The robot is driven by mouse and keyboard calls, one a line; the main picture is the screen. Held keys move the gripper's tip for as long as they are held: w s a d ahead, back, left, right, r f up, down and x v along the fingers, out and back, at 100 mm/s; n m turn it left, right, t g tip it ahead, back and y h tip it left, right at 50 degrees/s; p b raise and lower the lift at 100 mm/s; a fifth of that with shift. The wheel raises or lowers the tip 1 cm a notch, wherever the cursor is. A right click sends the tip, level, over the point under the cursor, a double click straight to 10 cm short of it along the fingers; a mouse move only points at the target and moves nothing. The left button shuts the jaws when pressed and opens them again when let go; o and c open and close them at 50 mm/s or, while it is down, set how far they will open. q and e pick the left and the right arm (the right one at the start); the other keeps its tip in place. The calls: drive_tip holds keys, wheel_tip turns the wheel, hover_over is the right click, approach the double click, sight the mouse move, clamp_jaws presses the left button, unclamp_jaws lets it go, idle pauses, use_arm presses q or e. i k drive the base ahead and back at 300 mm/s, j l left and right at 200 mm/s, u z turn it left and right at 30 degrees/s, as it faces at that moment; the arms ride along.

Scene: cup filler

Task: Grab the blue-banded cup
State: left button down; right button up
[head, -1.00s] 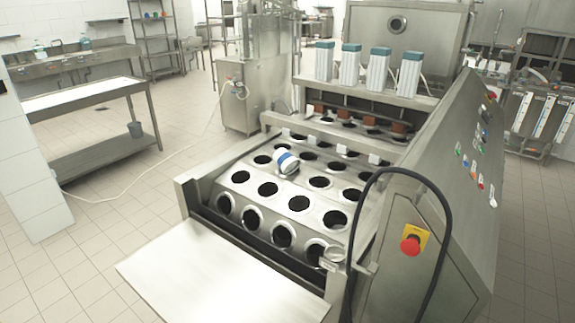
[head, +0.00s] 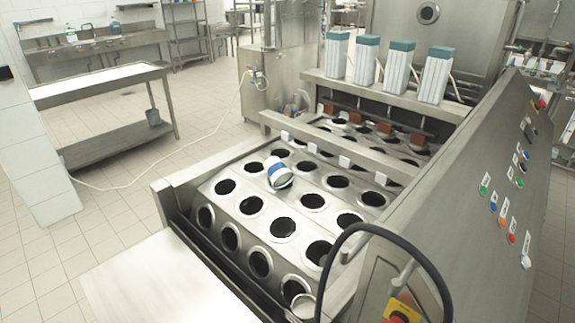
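The blue-banded cup (head: 279,174) is white with a blue band. It lies tilted on the perforated conveyor plate (head: 236,201) of the filling machine, among the round holes. Neither of my grippers shows in the head view.
A black hose (head: 398,243) arches over the machine's near right side. A control panel (head: 500,190) with coloured buttons stands at the right. A flat metal shelf (head: 165,280) juts out at the front. A metal bar (head: 330,145) crosses behind the cup. Tiled floor lies open at the left.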

sight(279, 176)
drive_tip(key=i+j+z, duration=0.2)
drive_tip(key=j+z, duration=0.15)
drive_tip(key=j, duration=0.25)
drive_tip(key=i+j+z, duration=0.15)
drive_tip(key=j+z, duration=0.2)
drive_tip(key=j, duration=0.3)
drive_tip(key=j+z, duration=0.35)
drive_tip(key=j, duration=0.3)
